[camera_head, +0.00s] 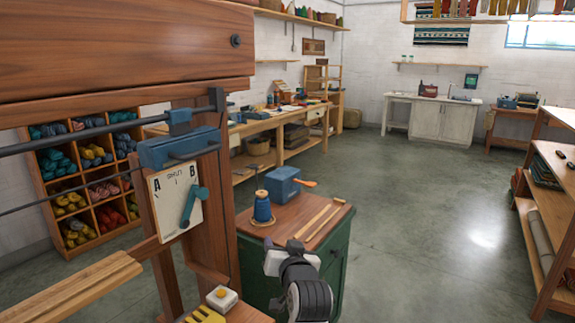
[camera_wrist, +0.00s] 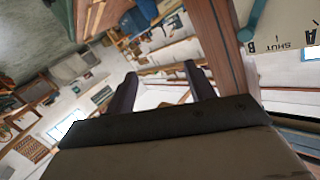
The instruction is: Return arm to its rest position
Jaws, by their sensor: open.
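My gripper (camera_wrist: 162,85) is open and empty in the wrist view, its two dark fingers apart with nothing between them. In the head view my arm rises from the bottom edge, in front of the green cabinet; the fingers cannot be made out there. A cream panel (camera_head: 170,197) marked A and B, with a teal lever (camera_head: 189,210), is on the wooden post left of my arm. The lever slants, its upper end near B. The panel (camera_wrist: 285,45) and part of the lever (camera_wrist: 252,20) also show at the top right of the wrist view, apart from the fingers.
The green cabinet (camera_head: 341,250) has a wooden top with a blue cone of yarn (camera_head: 262,208), a blue box (camera_head: 283,183) and wooden sticks (camera_head: 318,222). A loom-like wooden frame (camera_head: 130,50) fills the left. Shelves (camera_head: 553,160) stand at the right. Open floor (camera_head: 430,220) lies between.

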